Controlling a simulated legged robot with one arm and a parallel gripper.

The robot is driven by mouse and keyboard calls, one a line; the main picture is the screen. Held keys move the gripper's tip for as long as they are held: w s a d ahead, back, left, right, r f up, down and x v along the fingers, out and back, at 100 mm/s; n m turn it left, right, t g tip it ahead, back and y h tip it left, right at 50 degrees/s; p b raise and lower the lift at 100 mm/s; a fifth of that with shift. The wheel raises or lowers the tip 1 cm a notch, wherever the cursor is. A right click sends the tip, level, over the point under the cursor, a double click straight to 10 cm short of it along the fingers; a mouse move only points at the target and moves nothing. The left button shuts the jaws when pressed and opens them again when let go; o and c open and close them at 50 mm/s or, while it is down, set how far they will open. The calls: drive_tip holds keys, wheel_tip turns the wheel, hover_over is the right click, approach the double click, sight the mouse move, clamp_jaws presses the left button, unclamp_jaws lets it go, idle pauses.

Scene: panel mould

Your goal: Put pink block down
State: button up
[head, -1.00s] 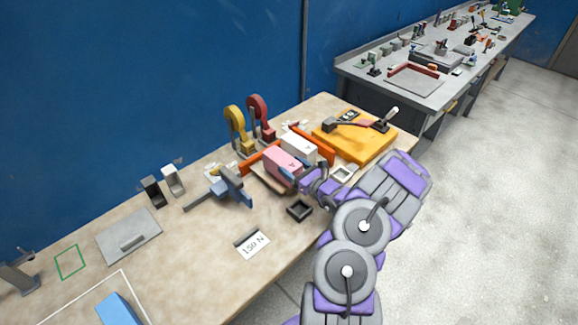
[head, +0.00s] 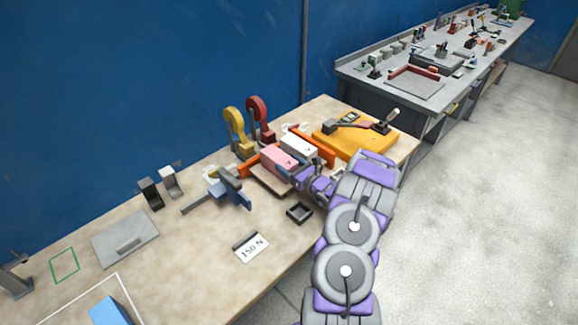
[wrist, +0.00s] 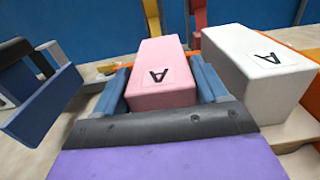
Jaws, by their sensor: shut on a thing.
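The pink block (head: 277,159) carries a label with a letter A. It also shows in the wrist view (wrist: 161,72), between the two blue fingers of my gripper (wrist: 163,88). In the head view my gripper (head: 296,172) reaches the block from the right and is shut on it. The block sits at or just above a board (head: 268,182) between orange end pieces. A white block (head: 299,147) with a letter A stands beside it on the right, with a small gap in the wrist view (wrist: 255,72). Contact under the pink block is hidden.
A blue and grey clamp (head: 229,191) stands close on the left. Yellow (head: 234,125) and red (head: 258,115) upright pieces stand behind. An orange box (head: 355,141) lies to the right. A small black tray (head: 299,212) and a 150 N card (head: 252,248) lie in front. The bench's front-left middle is mostly clear.

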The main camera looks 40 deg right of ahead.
drive_tip(key=o, duration=1.6)
drive_tip(key=shift+c, duration=0.2)
drive_tip(key=shift+s, duration=0.1)
